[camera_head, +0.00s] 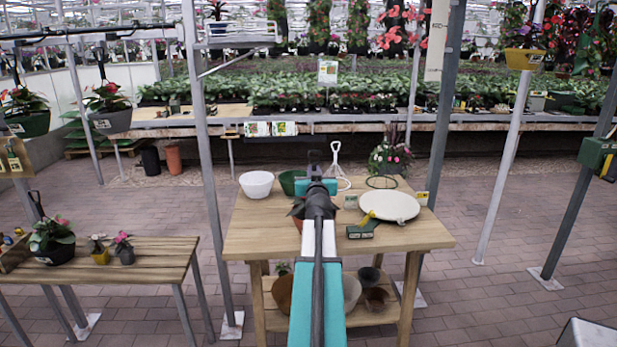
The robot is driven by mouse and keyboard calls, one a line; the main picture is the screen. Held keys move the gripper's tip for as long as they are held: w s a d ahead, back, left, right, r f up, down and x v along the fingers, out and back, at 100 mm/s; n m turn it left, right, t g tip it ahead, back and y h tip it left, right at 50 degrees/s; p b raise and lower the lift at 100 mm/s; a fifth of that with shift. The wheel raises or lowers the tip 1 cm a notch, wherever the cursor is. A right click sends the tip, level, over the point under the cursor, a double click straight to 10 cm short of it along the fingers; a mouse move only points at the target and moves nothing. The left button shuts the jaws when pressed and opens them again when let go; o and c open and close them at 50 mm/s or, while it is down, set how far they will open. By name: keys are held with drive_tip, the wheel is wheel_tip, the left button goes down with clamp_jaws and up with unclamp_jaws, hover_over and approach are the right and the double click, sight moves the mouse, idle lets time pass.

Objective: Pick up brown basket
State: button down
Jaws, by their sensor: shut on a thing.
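My arm reaches forward from the bottom middle to the wooden table (245,235). My gripper (317,186) is over the middle of the tabletop, seen from behind, and its fingertips are hidden by my own arm. A brown basket (297,211) shows at the left edge of my gripper, mostly covered by it. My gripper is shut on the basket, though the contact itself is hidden. I cannot tell whether the basket touches the tabletop.
A white bowl (256,184) and a green bowl (288,181) are behind left. A round cream plate (390,206) and a green-and-yellow tool (362,229) lie to the right. Brown bowls (376,299) sit on the lower shelf. A bench with potted plants (140,262) stands left; grey posts flank the table.

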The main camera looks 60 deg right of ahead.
drive_tip(key=s+a+r+b, duration=0.1)
drive_tip(key=s+a+b, duration=0.1)
drive_tip(key=s, duration=0.6)
drive_tip(key=shift+a+b, duration=0.4)
drive_tip(key=shift+b, duration=0.2)
drive_tip(key=shift+w, duration=0.15)
